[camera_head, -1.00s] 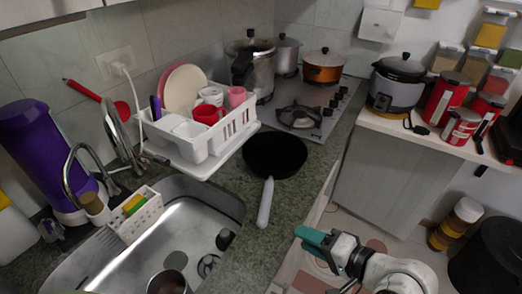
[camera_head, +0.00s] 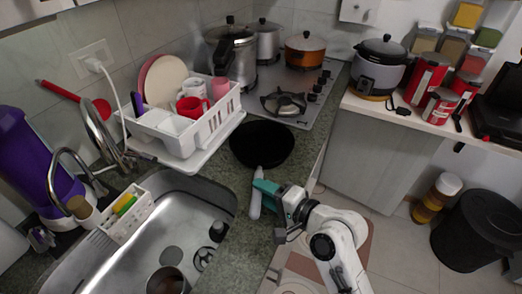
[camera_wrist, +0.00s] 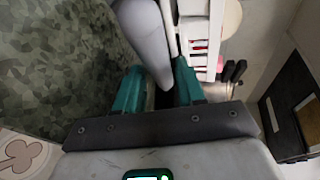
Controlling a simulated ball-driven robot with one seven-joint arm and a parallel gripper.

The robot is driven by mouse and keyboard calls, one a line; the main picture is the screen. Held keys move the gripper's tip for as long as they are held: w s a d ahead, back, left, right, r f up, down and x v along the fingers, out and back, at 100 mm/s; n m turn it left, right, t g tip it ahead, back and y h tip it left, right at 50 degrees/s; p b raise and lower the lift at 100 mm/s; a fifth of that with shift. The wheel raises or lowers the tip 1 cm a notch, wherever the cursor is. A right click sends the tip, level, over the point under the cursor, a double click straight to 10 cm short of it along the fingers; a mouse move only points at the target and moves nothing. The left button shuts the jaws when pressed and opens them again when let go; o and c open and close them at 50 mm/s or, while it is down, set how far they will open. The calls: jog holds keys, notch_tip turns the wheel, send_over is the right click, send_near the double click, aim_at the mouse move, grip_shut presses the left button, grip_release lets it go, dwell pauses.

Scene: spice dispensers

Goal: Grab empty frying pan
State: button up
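The black frying pan (camera_head: 262,142) lies on the green stone counter, between the dish rack and the counter's front edge. It looks empty. Its pale grey handle (camera_head: 255,206) points toward the camera, beside the sink. My gripper (camera_head: 262,186) is at the handle, its teal fingers covering part of it in the head view. In the wrist view the two teal fingers (camera_wrist: 158,78) stand apart, and the grey handle (camera_wrist: 148,35) lies just ahead of and partly between their tips. I cannot tell whether a finger touches it. The pan's bowl is not clear in the wrist view.
A white dish rack (camera_head: 217,123) with plates and cups stands left of the pan. The metal sink (camera_head: 150,237) is at lower left. A gas hob (camera_head: 300,98) with pots lies behind. A rice cooker (camera_head: 380,70) and red cans stand on the right-hand counter.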

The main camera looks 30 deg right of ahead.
jog(key=shift+x, duration=1.15)
jog(key=shift+c, duration=0.5)
grip_shut()
jog(key=shift+r, duration=0.1)
